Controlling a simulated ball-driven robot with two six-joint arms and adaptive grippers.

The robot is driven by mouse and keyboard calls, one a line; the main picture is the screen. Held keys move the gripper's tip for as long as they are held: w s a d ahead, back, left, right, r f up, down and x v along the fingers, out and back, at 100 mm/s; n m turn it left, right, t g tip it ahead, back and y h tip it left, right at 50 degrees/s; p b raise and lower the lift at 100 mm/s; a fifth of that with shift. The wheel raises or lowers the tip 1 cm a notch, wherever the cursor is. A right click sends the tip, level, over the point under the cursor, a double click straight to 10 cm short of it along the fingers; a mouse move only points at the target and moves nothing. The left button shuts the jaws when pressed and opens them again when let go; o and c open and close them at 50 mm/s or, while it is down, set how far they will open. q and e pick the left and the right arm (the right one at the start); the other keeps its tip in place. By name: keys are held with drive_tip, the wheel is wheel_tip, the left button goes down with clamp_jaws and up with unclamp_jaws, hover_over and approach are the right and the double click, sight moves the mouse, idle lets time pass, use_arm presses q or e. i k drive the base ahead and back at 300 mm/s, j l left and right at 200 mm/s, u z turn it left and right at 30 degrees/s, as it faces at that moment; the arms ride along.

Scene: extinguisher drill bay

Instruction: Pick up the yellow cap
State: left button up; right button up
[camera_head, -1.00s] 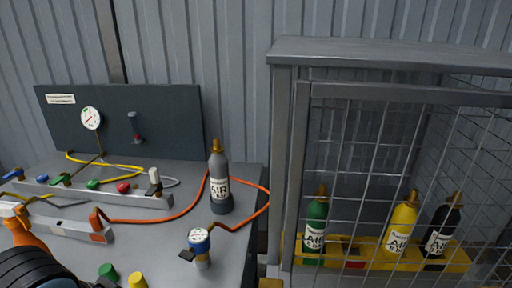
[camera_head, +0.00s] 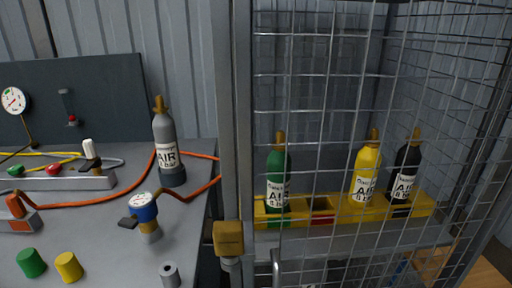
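The yellow cap (camera_head: 68,267) is a small cylinder on the grey bench top, near the lower left of the head view. A green cap (camera_head: 31,263) of the same shape stands just to its left. Neither gripper shows in the current head view, and nothing is seen touching the yellow cap.
A gauge with a blue body (camera_head: 146,213), a grey ring (camera_head: 170,274) and a grey AIR bottle (camera_head: 168,147) stand on the bench (camera_head: 110,232). Orange hose crosses it. Right is a mesh cage (camera_head: 240,120) with green, yellow and black bottles in a yellow rack (camera_head: 330,214).

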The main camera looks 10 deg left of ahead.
sight(69, 267)
drive_tip(key=u, duration=1.6)
